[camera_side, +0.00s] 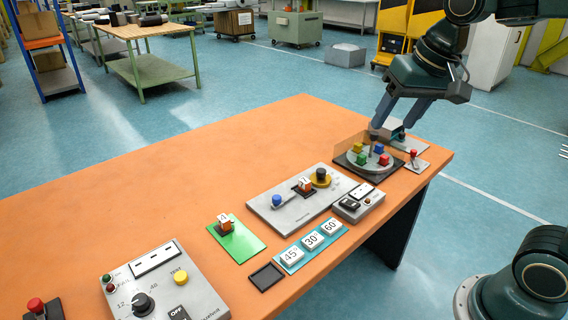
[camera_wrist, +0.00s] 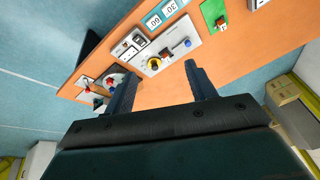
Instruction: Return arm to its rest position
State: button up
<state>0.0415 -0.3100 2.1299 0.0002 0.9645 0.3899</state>
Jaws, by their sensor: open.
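My gripper (camera_side: 392,125) is open at the right end of the orange table, above and behind a round disc (camera_side: 351,164) bearing several coloured cubes. Nothing shows between its fingers. In the wrist view the two fingers (camera_wrist: 160,72) stand wide apart, with orange table top visible between them. Whether the fingertips touch anything is unclear from the side view.
A switch box (camera_side: 350,207), a red-tipped lever (camera_side: 413,156), angle tiles (camera_side: 311,240), a green mat (camera_side: 250,246) with a numbered cube and a control box (camera_side: 190,295) stand along the table. A translucent panel (camera_side: 346,150) stands behind the disc. The table's back left is clear.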

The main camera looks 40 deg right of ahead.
jog(key=s+f+n, duration=0.2)
jog(key=s, duration=0.4)
jog(key=s+a+f+n+t, duration=0.1)
jog(key=s+n, duration=0.2)
jog(key=s, duration=0.2)
jog(key=shift+s+f+t, duration=0.3)
jog(key=shift+s+f, duration=0.05)
jog(key=shift+s, duration=0.05)
jog(key=shift+a, duration=0.1)
